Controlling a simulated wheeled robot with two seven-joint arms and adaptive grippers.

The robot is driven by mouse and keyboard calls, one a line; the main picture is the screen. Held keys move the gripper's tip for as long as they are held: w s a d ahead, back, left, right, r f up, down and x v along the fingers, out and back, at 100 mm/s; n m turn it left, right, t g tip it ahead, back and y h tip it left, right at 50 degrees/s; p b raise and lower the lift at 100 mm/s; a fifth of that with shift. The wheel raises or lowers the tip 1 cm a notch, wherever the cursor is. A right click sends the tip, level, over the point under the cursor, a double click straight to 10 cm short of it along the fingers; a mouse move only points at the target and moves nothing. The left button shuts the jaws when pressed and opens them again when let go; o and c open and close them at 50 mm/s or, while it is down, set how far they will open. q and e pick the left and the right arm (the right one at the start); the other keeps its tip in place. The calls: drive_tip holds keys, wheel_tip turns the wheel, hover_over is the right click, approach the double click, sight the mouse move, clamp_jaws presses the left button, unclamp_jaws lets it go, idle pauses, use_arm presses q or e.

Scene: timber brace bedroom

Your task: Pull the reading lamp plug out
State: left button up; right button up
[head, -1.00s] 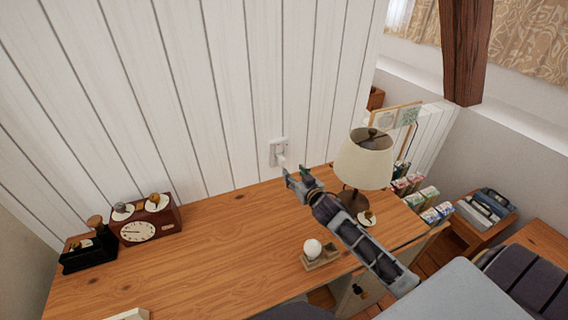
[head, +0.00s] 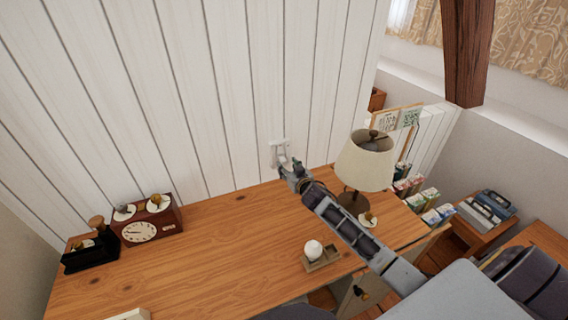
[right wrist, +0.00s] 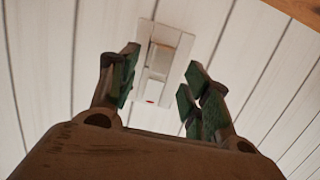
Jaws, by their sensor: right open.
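The white wall outlet (head: 277,147) is on the white plank wall just above the back of the desk. In the right wrist view its plate (right wrist: 143,45) shows beyond my fingers, with a pale block, probably the plug (right wrist: 155,88), and a small red spot low on it. My right gripper (head: 288,165) is at the outlet in the head view. In the right wrist view its green-padded fingers (right wrist: 160,68) are open, one each side of the block, and seem empty. I cannot tell if they touch it. The reading lamp (head: 364,162) stands on the desk to the right.
The wooden desk (head: 200,260) has a clear middle. A brown clock (head: 148,225) and a black object (head: 88,252) stand at its left. A small tray with a white ball (head: 315,252) lies near the front, below my arm. Small boxes stand right of the lamp.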

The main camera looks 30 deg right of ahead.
sight(285, 163)
drive_tip(key=shift+w+f, duration=0.1)
drive_tip(key=shift+w, duration=0.65)
drive_tip(key=shift+w+d+f, duration=0.1)
drive_tip(key=shift+w+f, duration=0.05)
drive_tip(key=shift+w, duration=0.45)
drive_tip(key=shift+w+f, duration=0.1)
drive_tip(key=shift+w, duration=0.75)
use_arm(q)
drive_tip(key=shift+s+a, duration=0.1)
drive_tip(key=shift+a, duration=0.5)
drive_tip(key=shift+d, duration=0.1)
